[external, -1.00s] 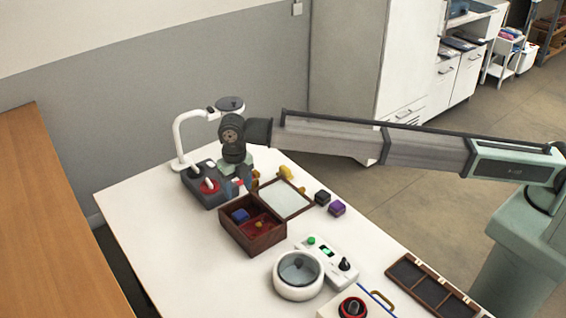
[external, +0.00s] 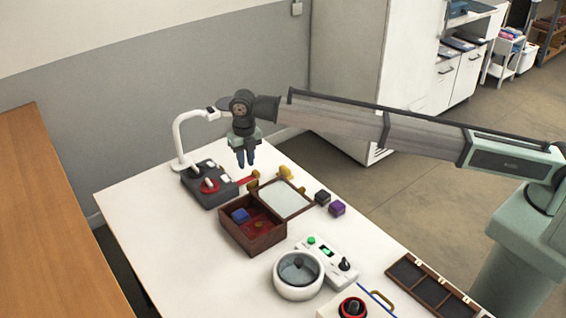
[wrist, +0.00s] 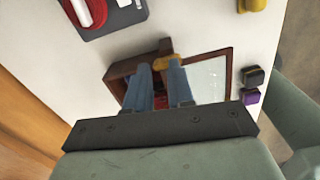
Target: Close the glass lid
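The brown wooden box (external: 262,244) stands on the white table, open at the top, with a red inside. Its glass lid (external: 286,198), a pale pane in a brown frame, is swung open toward the far right side of the box. The lid also shows in the wrist view (wrist: 207,78). A blue cube (external: 240,215) and a small yellow thing (external: 260,225) are in the box. My gripper (external: 246,164) is above the table, above and behind the box in the external view.
A dark device with a red dial (external: 209,186) and a white curved lamp arm (external: 178,140) stand at the left. Yellow pieces (external: 286,173) lie behind the lid. Black (external: 322,198) and purple (external: 337,208) cubes sit right of it. A white round pot (external: 298,290) is in front.

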